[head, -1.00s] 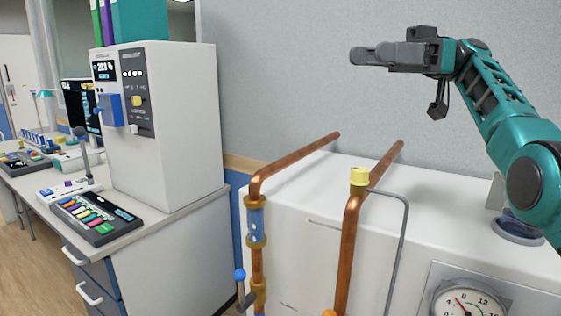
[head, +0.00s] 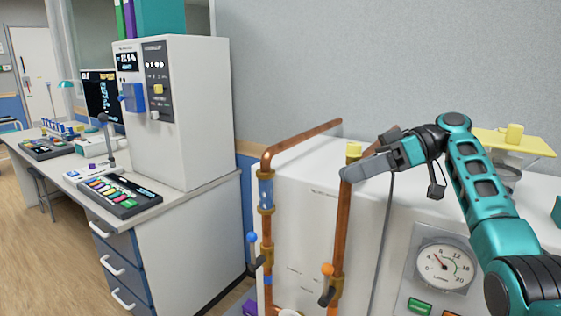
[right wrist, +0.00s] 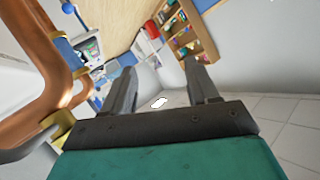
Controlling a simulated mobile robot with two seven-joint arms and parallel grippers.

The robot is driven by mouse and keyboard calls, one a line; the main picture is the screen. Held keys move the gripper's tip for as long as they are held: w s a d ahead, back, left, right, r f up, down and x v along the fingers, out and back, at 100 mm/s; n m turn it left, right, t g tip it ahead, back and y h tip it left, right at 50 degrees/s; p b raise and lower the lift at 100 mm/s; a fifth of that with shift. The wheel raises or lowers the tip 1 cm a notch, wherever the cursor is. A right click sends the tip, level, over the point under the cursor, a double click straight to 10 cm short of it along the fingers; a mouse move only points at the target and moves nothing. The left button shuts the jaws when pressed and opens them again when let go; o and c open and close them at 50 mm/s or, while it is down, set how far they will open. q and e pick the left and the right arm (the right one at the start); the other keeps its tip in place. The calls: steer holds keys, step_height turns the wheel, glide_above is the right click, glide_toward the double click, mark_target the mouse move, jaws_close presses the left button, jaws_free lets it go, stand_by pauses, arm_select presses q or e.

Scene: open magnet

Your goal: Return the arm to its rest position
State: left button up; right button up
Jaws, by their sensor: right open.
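My right arm (head: 480,195) comes in from the lower right in the head view. It is teal with dark joints. My right gripper (head: 368,157) points left, in front of the top of the right copper pipe (head: 341,225), and hides part of it. In the right wrist view, my right gripper's two fingers (right wrist: 160,88) are spread apart with nothing between them. A copper pipe (right wrist: 52,55) runs close along the left of that view. I cannot tell whether the gripper touches the pipe. My left gripper is not in view.
A white cabinet (head: 307,215) carries the pipes, a left blue-handled valve (head: 252,240), an orange-handled valve (head: 327,270) and a round gauge (head: 445,266). A bench with a keypad (head: 120,195) and a white machine (head: 200,115) is at left.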

steer(key=s+f+m+t+h, duration=0.1)
steer(key=s+f+m+h, duration=0.25)
steer(key=f, duration=0.85)
steer(key=s+f+m+t+h, duration=0.15)
steer(key=s+f, duration=0.25)
steer(key=f, duration=0.9)
steer(key=s+d+f+m+h, duration=0.2)
steer(key=s+f+m+h, duration=0.2)
steer(key=s+f, duration=0.7)
steer(key=s+d+r+m+t+h, duration=0.1)
steer(key=s+d+r+m+h, duration=0.1)
steer(key=s, duration=0.6)
steer(key=s+d+r+m+t+h, duration=0.1)
steer(key=s+d+m+t+h, duration=0.15)
steer(key=s, duration=0.65)
arm_select(q)
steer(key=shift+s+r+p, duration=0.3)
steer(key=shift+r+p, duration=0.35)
steer(key=shift+p, duration=0.3)
arm_select(e)
steer(key=w+a+f+n+t+y, duration=0.1)
steer(key=w+a+f+t, duration=0.1)
steer(key=w+f+t, duration=0.4)
steer(key=shift+w+a+f+n+y, duration=0.35)
steer(key=shift+w+f, duration=0.2)
steer(key=shift+w, duration=0.55)
